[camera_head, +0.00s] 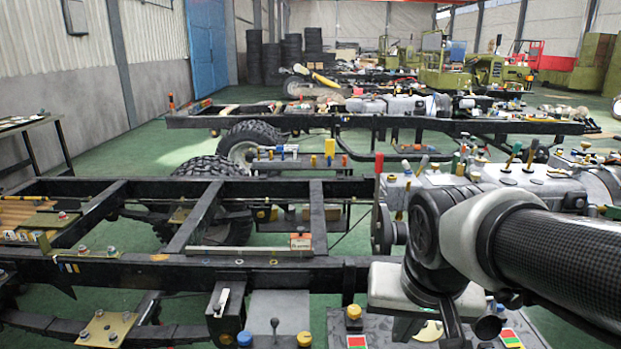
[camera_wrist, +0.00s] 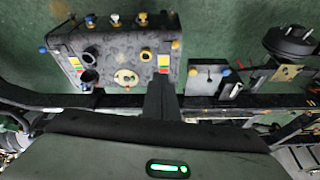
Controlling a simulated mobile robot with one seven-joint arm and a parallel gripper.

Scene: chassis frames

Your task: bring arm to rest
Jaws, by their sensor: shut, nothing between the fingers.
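My arm (camera_head: 560,255) reaches in from the right edge of the head view, with its wrist bent downward near the lower right. My gripper shows in the wrist view (camera_wrist: 162,88) as a dark, narrow pair of fingers held together, with nothing between them. In that view the fingers overlap the edge of a dark control box (camera_wrist: 105,58) with knobs and colored labels. I cannot tell whether they touch it. In the head view the fingertips are largely hidden below my wrist.
A black chassis frame (camera_head: 190,268) with loose small parts crosses the front. A grey engine block (camera_head: 520,180) with many small items stands close behind my wrist. A tire (camera_head: 245,145) and a second frame (camera_head: 390,122) lie farther back. Green floor (camera_head: 160,150) shows between the frames.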

